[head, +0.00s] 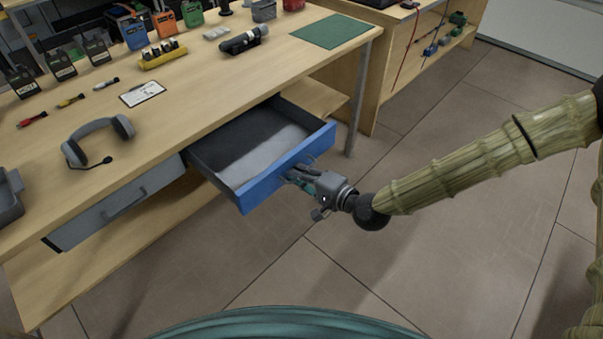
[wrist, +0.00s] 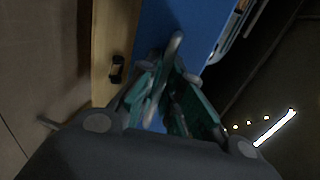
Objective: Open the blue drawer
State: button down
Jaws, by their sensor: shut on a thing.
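The blue drawer (head: 290,169) stands pulled out from under the workbench, and its dark inside shows, with a pale floor and nothing seen lying in it. Its blue front also fills the upper middle of the wrist view (wrist: 185,30). My gripper (head: 300,176) is at the outer face of the blue front, right of its middle. In the wrist view my gripper's fingers (wrist: 170,75) are close together against the blue front. They are shut on the drawer's handle, which the fingers mostly hide.
A grey drawer (head: 117,212) left of it is closed. On the workbench (head: 185,120) lie a headset (head: 97,140), a clipboard (head: 142,94), a green mat (head: 331,31) and several small tools. A second bench (head: 385,50) stands behind. The floor (head: 420,260) in front of the drawer is clear.

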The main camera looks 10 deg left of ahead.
jog(key=c, duration=1.9)
grip_release()
jog(key=shift+o, duration=0.2)
jog(key=shift+d, duration=0.1)
jog(key=v, duration=1.1)
jog(key=shift+s+d, duration=0.25)
jog(key=shift+d, duration=0.1)
